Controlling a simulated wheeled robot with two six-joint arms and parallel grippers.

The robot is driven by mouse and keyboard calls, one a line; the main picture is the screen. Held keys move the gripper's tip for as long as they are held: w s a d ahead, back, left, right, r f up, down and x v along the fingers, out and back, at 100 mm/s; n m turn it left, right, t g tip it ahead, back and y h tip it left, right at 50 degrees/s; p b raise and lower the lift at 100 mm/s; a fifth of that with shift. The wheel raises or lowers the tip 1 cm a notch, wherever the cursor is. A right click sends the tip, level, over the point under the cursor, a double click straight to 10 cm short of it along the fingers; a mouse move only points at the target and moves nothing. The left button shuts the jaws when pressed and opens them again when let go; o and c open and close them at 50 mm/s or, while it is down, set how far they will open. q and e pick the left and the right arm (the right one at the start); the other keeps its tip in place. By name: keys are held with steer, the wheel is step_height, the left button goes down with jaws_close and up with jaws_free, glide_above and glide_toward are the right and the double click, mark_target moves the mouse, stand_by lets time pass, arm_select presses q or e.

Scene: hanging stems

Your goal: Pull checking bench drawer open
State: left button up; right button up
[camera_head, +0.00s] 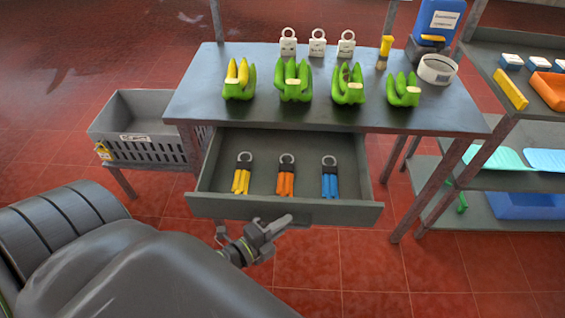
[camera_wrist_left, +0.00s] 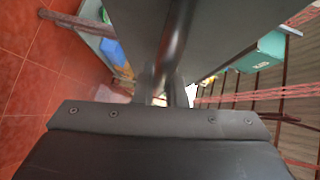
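The checking bench (camera_head: 330,115) stands in the middle of the head view. Its grey drawer (camera_head: 285,207) is pulled far out from under the top, with the inside in plain sight. My left gripper (camera_head: 272,228) is at the middle of the drawer's front, by the dark handle. The fingers overlap the handle, and their gap is not clear. In the left wrist view a dark bar (camera_wrist_left: 178,40) runs up from the fingers. My right gripper is not in view.
A grey crate (camera_head: 135,125) is on the left. A shelf rack (camera_head: 515,135) with trays is on the right. Red tiled floor is clear in front.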

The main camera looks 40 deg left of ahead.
arm_select(q)
steer(key=shift+o, duration=0.8)
steer(key=b+v, duration=0.6)
steer(key=v, duration=1.1)
steer(key=shift+s+b, duration=0.2)
steer(key=shift+b, duration=0.1)
steer(key=shift+a+r, duration=0.1)
steer(key=shift+r, duration=0.05)
